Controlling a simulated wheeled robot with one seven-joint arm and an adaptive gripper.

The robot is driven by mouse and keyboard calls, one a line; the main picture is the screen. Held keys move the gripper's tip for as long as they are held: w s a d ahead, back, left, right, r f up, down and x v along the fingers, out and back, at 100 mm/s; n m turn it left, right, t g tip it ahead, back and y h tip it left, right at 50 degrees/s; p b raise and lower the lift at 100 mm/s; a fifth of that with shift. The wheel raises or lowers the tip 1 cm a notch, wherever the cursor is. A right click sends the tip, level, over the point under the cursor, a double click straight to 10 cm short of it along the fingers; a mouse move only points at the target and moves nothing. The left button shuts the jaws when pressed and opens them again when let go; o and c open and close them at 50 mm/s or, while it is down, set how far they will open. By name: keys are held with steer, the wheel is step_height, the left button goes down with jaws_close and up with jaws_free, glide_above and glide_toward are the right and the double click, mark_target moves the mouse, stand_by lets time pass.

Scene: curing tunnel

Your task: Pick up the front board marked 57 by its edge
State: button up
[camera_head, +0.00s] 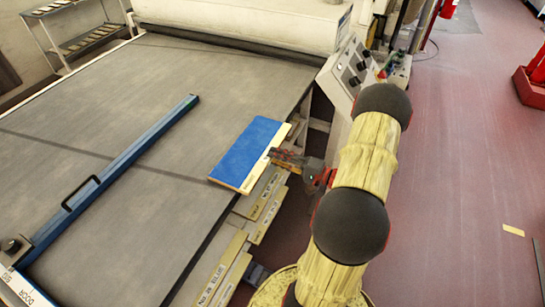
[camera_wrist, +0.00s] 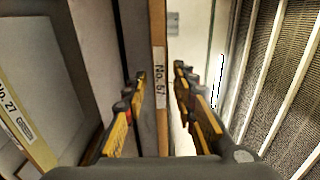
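The blue-topped board (camera_head: 250,150) with a pale wooden edge lies at the right edge of the grey belt table (camera_head: 130,120). In the wrist view its narrow edge (camera_wrist: 159,55) carries a label reading No. 57. My gripper (camera_head: 279,156) is at the board's right edge in the head view. In the wrist view my gripper (camera_wrist: 160,82) is open, with one finger on each side of the board edge. A gap shows between the edge and each finger.
Several labelled boards (camera_head: 225,275) sit below the table's right side; one marked No. 27 (camera_wrist: 18,115) shows in the wrist view. A blue bar with a handle (camera_head: 110,175) crosses the table. A white machine housing (camera_head: 245,25) and control box (camera_head: 347,75) stand behind.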

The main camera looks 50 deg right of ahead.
steer(key=shift+x, duration=0.85)
steer(key=shift+f, duration=0.1)
jaws_close()
stand_by(1.6)
steer(key=shift+r+p, duration=0.6)
steer(key=shift+r, duration=1.1)
steer(key=shift+f, duration=0.1)
